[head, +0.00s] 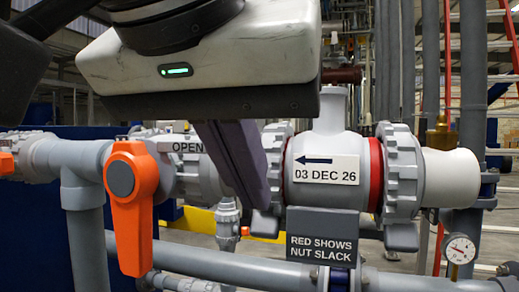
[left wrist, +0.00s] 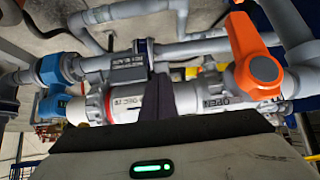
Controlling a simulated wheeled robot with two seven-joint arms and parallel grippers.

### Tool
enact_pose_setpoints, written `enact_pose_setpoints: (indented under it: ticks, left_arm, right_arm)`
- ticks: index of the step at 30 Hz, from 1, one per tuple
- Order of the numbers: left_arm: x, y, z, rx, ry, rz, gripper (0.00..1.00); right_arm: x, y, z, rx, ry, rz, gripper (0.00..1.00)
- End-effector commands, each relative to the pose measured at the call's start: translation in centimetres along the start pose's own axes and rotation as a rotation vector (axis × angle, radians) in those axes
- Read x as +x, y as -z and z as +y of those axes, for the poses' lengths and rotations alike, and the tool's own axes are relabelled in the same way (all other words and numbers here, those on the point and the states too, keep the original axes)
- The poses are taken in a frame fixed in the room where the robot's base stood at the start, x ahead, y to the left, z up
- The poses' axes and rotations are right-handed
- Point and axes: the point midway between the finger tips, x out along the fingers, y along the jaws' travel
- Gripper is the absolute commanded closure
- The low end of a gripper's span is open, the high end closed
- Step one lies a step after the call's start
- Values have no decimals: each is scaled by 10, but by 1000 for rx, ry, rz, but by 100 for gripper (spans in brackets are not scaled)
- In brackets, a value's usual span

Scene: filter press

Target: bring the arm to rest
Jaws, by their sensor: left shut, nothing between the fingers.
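My left gripper (head: 264,204) hangs into the head view from the top, its pale body with a green light above and its dark fingers pointing down. The fingers are together with nothing between them. In the head view they overlap the left end of the grey filter housing (head: 318,185), which has red rings and a "03 DEC 26" label (head: 322,169). I cannot tell whether they touch it. In the left wrist view the fingers (left wrist: 187,97) show in front of the same pipework. My right gripper is not in view.
An orange valve handle (head: 131,205) points down left of the fingers, beside an "OPEN" tag (head: 188,147). Below the housing is a "RED SHOWS NUT SLACK" plate (head: 322,236). A pressure gauge (head: 458,249) is at the lower right. Grey pipes run along the bottom.

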Motion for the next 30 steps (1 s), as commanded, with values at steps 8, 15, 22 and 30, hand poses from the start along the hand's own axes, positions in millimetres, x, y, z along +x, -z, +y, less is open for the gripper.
enact_pose_setpoints:
  ticks: [8,15,22,30]
  left_arm:
    - [-24,6,-1,-2,1,4,100]
    - [-23,6,-1,-3,0,5,100]
    - [-10,2,0,-3,-1,5,100]
    - [30,-7,0,-2,-1,6,100]
  right_arm:
    - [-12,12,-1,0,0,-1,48]
    - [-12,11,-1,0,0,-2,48]
    - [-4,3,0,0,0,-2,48]
    - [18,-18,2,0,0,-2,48]
